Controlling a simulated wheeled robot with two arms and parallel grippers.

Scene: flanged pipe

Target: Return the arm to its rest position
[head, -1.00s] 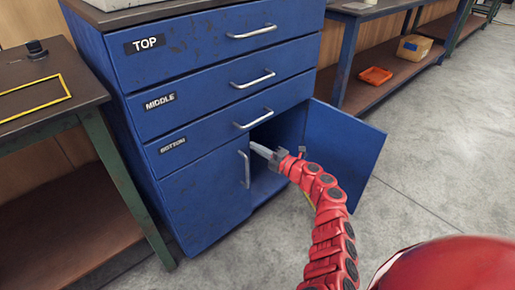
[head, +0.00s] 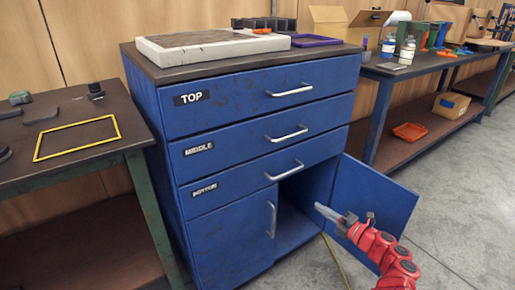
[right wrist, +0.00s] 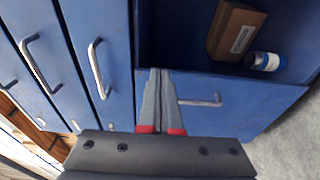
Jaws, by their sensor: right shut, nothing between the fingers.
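My right gripper (head: 322,212) is shut and empty. In the head view it is at the lower right, in front of the cabinet's open right door (head: 385,200), its tips pointing toward the opening. In the right wrist view its two grey fingers (right wrist: 158,72) are pressed together, before the blue cabinet (head: 255,130). I cannot tell how far they are from the cabinet front. My red right arm comes in from the lower right. My left gripper is not in view.
The three drawers and the left door (head: 225,230) are shut. Inside the cabinet stand a brown box (right wrist: 236,32) and a blue and white container (right wrist: 265,61). A workbench (head: 75,145) is at left. Floor at right is clear.

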